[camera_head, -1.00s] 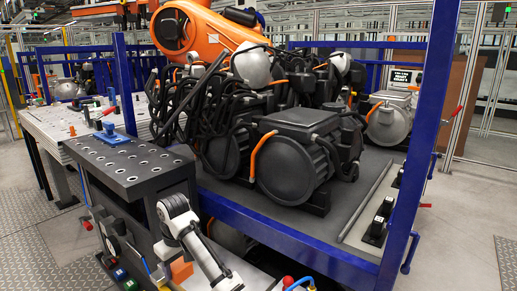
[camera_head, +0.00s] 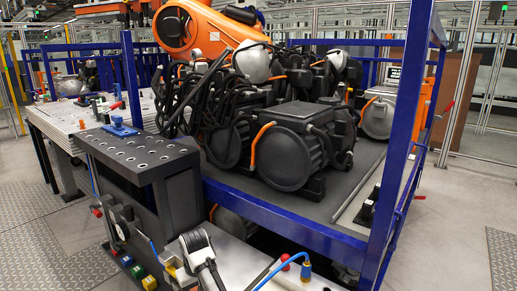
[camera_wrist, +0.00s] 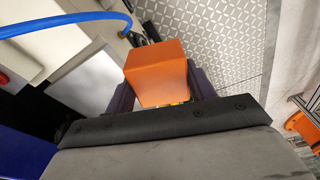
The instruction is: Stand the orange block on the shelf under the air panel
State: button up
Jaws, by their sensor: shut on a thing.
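The orange block (camera_wrist: 156,70) is between the dark purple fingers of my gripper (camera_wrist: 160,90) in the wrist view. A patterned floor plate shows beyond it. In the head view my white and black arm (camera_head: 202,258) is low at the bottom centre; its gripper and the block cannot be made out clearly there. A dark upright panel with round fittings (camera_head: 120,222), likely the air panel, stands to its left. Small blue, green and yellow pieces (camera_head: 138,271) sit low beneath it. I cannot tell exactly where the shelf surface is.
A blue-framed cart (camera_head: 290,230) holding black drive units (camera_head: 285,150) fills the centre. A blue hose (camera_head: 285,265) and red knob (camera_head: 285,260) are at bottom centre. Floor at far right is clear.

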jog(key=s+d+f+m, duration=0.3)
jog(key=s+d+f, duration=0.3)
jog(key=d+f, duration=0.3)
jog(key=s+d+f+m, duration=0.4)
jog(key=s+d+f, duration=0.3)
jog(key=f, duration=0.5)
jog(key=shift+s+d+f+h, duration=0.2)
jog(key=shift+d+h, duration=0.2)
jog(key=shift+d, duration=0.7)
jog(key=shift+f, duration=0.1)
